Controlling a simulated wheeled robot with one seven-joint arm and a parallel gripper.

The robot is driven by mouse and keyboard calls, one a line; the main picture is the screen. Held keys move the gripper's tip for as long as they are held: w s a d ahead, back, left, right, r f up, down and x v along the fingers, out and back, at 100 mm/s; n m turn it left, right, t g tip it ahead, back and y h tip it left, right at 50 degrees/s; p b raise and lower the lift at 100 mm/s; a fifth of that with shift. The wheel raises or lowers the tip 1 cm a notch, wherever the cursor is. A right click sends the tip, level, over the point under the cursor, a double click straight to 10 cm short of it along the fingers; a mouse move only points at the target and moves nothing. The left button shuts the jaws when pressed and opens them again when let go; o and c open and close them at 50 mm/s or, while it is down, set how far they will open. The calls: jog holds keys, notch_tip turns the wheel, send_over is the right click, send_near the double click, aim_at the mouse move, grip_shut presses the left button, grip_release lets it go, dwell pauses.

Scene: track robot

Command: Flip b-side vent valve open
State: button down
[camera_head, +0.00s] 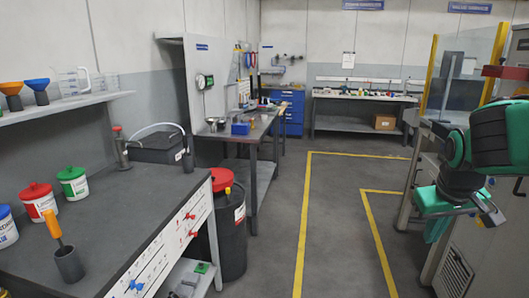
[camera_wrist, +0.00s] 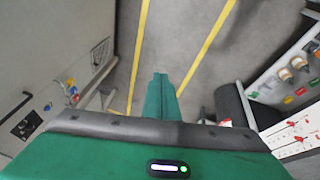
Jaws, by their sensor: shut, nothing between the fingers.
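A white valve panel (camera_head: 165,250) runs along the front of the left bench. It carries small red valve handles (camera_head: 190,216) toward its far end and a blue valve handle (camera_head: 135,285) at its near end. The labels are too small to read, so I cannot tell which is the b-side vent valve or how it is set. In the wrist view a white panel with red handles (camera_wrist: 299,125) shows at the right edge. My gripper (camera_wrist: 160,76) has green fingers pressed together, empty, over open floor and apart from the panel. My arm fills the right of the head view.
The left bench top (camera_head: 135,205) holds lidded tubs, a dark cup (camera_head: 68,264) with an orange-handled tool, and a black box (camera_head: 157,147). A black bin (camera_head: 232,240) with a red lid stands at the bench end. The yellow-lined floor (camera_head: 335,215) is clear.

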jog(key=s+d+f+m+g, duration=0.1)
jog(key=s+d+f+m, duration=0.1)
jog(key=s, duration=0.8)
jog(key=shift+s+d+f+m+g+y, duration=0.15)
jog(key=shift+d+f+m+g+y, duration=0.2)
jog(key=shift+d+m, duration=0.2)
jog(key=c, duration=2.2)
grip_release()
jog(key=s+f+m+g+y, duration=0.1)
jog(key=s+f+m+g, duration=0.1)
jog(key=s, duration=0.8)
jog(key=shift+a+f+m, duration=0.15)
jog(key=shift+a+m, duration=0.1)
jog(key=shift+m, duration=0.2)
jog(key=shift+o, duration=0.6)
jog(key=shift+s+y, duration=0.25)
jog(key=shift+a, duration=0.1)
